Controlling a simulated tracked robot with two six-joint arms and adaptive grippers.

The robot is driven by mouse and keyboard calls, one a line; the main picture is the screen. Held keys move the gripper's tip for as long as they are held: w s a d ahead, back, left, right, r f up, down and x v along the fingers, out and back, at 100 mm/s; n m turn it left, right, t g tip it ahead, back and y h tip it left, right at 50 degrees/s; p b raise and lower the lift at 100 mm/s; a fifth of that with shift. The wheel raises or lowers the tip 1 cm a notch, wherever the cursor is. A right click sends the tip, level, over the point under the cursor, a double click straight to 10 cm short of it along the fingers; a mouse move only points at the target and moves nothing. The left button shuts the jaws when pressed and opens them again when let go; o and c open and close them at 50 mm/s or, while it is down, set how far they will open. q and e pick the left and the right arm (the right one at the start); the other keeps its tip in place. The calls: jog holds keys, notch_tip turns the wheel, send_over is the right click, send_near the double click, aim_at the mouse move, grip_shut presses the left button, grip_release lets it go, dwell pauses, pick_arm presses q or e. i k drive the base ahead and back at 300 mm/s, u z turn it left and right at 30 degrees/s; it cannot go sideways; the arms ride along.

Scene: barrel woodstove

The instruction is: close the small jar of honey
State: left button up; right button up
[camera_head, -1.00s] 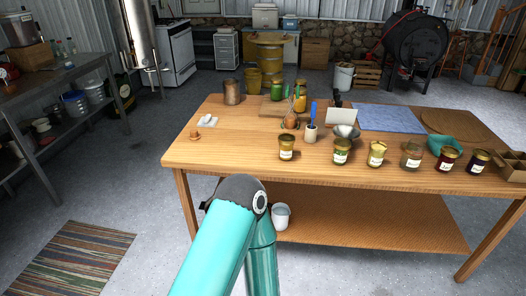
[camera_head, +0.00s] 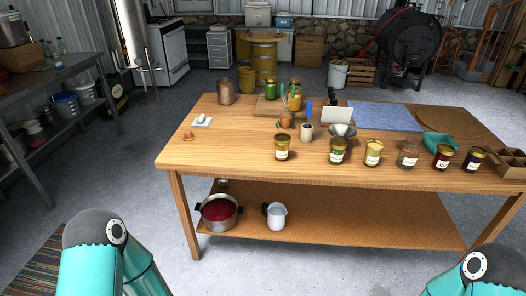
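Several small labelled jars stand in a row along the front of the wooden table (camera_head: 225,160). The leftmost, an amber-gold jar (camera_head: 282,149) with a white label, may be the honey; its label is too small to read. A pale yellow jar (camera_head: 373,155) stands further right. I cannot tell whether either has a lid on. A small orange-brown piece (camera_head: 188,136), perhaps a stopper or lid, lies near the table's left edge. Only the upper links of my two arms show, at the bottom left and bottom right corners. Both grippers are out of the picture.
A board (camera_head: 262,106) at the back carries taller jars. A cup (camera_head: 306,134) with a blue-handled tool and a metal funnel (camera_head: 342,131) stand mid-table. A divided box (camera_head: 508,168) is at the right end. The front left tabletop is clear. A pot (camera_head: 220,213) is on the shelf below.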

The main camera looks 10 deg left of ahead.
aim_at(281, 152)
jog(key=u, duration=0.1)
jog(key=i, duration=1)
jog(key=z, duration=0.05)
